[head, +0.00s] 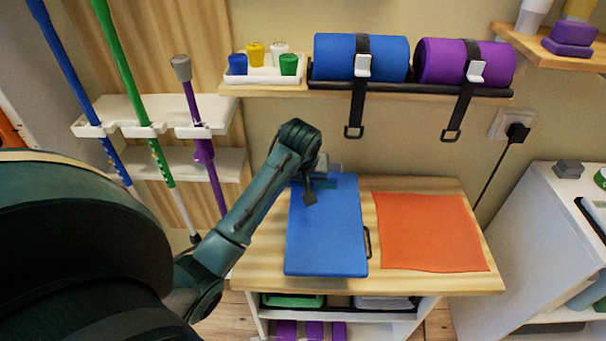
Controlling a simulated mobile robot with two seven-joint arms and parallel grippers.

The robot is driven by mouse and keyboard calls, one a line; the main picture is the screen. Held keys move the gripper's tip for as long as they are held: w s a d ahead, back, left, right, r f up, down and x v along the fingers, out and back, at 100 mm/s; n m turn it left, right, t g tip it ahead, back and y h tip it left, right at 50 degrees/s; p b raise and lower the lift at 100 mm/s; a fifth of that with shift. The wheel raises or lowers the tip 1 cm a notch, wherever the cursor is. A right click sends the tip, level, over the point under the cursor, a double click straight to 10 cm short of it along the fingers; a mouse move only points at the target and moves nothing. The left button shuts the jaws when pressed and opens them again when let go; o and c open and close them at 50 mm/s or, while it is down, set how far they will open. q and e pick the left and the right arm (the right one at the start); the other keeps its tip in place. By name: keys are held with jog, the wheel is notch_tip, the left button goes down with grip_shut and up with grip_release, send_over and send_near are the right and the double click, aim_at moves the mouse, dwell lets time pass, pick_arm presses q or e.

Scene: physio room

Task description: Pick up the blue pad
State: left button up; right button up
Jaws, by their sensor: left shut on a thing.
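The blue pad (325,238) is a flat rectangle on the left half of the wooden tabletop in the head view, with a dark handle on its right edge. My left arm reaches in from the left, and my left gripper (315,187) is at the pad's far end, shut on it. The gripper hides part of that far end. I cannot tell whether the pad touches the tabletop all over. My right gripper is not in view.
An orange cloth (430,232) lies flat right of the pad on the wooden table (440,285). A wall shelf (270,90) above holds a blue roll (335,57) and a purple roll (440,62) with hanging straps. Poles (125,75) stand at left; a white cabinet (545,215) stands right.

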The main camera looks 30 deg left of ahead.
aim_at(299, 236)
pick_arm(q)
jog(key=s+d, duration=0.2)
jog(key=s, duration=0.2)
jog(key=s+d, duration=0.3)
jog(key=s, duration=0.1)
jog(key=s+d+b, duration=0.1)
jog(key=s+d, duration=0.1)
jog(key=s, duration=0.2)
jog(key=shift+s+d, duration=0.35)
jog(key=shift+d, duration=0.05)
dwell(0.3)
